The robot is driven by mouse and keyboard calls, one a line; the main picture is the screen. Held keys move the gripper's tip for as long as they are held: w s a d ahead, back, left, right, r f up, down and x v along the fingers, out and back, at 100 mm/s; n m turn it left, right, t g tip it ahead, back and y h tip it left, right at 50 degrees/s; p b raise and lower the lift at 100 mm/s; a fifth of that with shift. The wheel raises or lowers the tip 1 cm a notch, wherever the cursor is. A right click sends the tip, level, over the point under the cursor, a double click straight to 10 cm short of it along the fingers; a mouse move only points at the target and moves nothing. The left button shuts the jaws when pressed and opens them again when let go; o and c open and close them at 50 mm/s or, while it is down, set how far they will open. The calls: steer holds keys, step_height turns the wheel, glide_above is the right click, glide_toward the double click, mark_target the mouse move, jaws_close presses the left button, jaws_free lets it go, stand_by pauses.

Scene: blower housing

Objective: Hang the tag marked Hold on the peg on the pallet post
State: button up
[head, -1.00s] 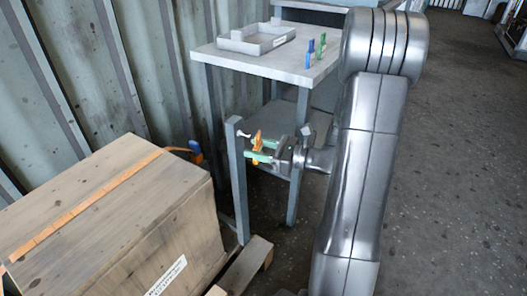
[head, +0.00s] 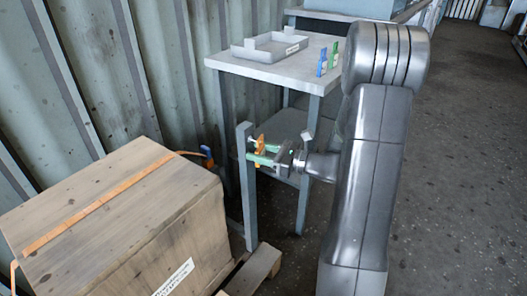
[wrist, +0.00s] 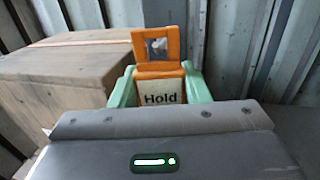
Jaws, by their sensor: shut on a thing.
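The orange tag (wrist: 160,69) reads "Hold" on a white label and has a square opening in its upper part. My gripper (wrist: 151,91) is shut on it, a green finger on each side. In the head view my gripper (head: 262,156) holds the tag (head: 260,143) upright beside the upper part of the grey pallet post (head: 248,190). A pale shape shows within the tag's opening in the wrist view. It may be the peg's end, but I cannot tell whether the peg passes through. The peg is not clearly visible in the head view.
A wooden crate (head: 120,225) with an orange strap stands left of the post on a pallet (head: 255,268). Behind is a table (head: 275,70) with a grey tray (head: 270,47), a blue tag (head: 322,62) and a green tag (head: 335,54). A corrugated wall is at the left.

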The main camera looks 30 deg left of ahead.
steer(key=shift+w+a+f, duration=0.15)
steer(key=shift+a, duration=0.2)
steer(key=o, duration=0.9)
steer(key=shift+o, duration=0.7)
steer(key=shift+d+p, duration=0.4)
steer(key=shift+d, duration=0.15)
steer(key=w+d+p, duration=0.2)
steer(key=d+p, duration=0.1)
steer(key=d, duration=1)
steer(key=shift+d, duration=0.15)
steer(key=a+b, duration=0.1)
steer(key=a, duration=0.4)
steer(key=s+a+b, duration=0.1)
steer(key=a, duration=0.4)
steer(key=s+a+b, duration=0.1)
steer(key=a+b, duration=0.1)
steer(key=a, duration=0.3)
steer(key=shift+s+a+f, duration=0.1)
steer(key=shift+s+f, duration=0.05)
steer(key=shift+f, duration=0.05)
steer(key=shift+d+r, duration=0.2)
steer(key=shift+d, duration=0.1)
steer(key=shift+a, duration=0.15)
